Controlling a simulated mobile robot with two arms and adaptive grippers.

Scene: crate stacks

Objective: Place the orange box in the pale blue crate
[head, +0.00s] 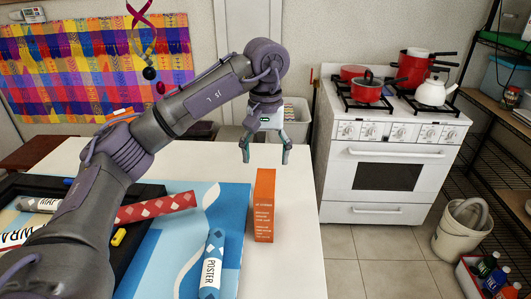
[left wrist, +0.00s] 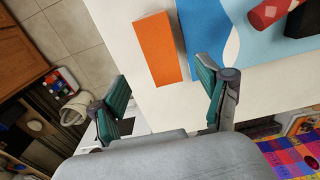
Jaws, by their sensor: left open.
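The orange box (head: 264,222) is on the white table near its right edge, beside the blue-and-white poster sheet. White print shows on the face toward me. In the left wrist view the box (left wrist: 158,48) lies beyond the fingers, and nothing touches it. My left gripper (head: 265,158) is open and empty, above the table and a little beyond the box's far end. In the left wrist view its two fingers (left wrist: 163,92) are spread wide. A pale crate-like bin (head: 297,108) stands behind the table, partly hidden by my arm; I cannot tell if it is pale blue. My right gripper is out of view.
A red patterned tube (head: 155,207) and a blue "POSTER" tube (head: 212,265) lie on the table left of the box. A black tray (head: 150,190) is further left. A white stove (head: 390,165) with pots and a bucket (head: 460,232) stand to the right. Tiled floor between is clear.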

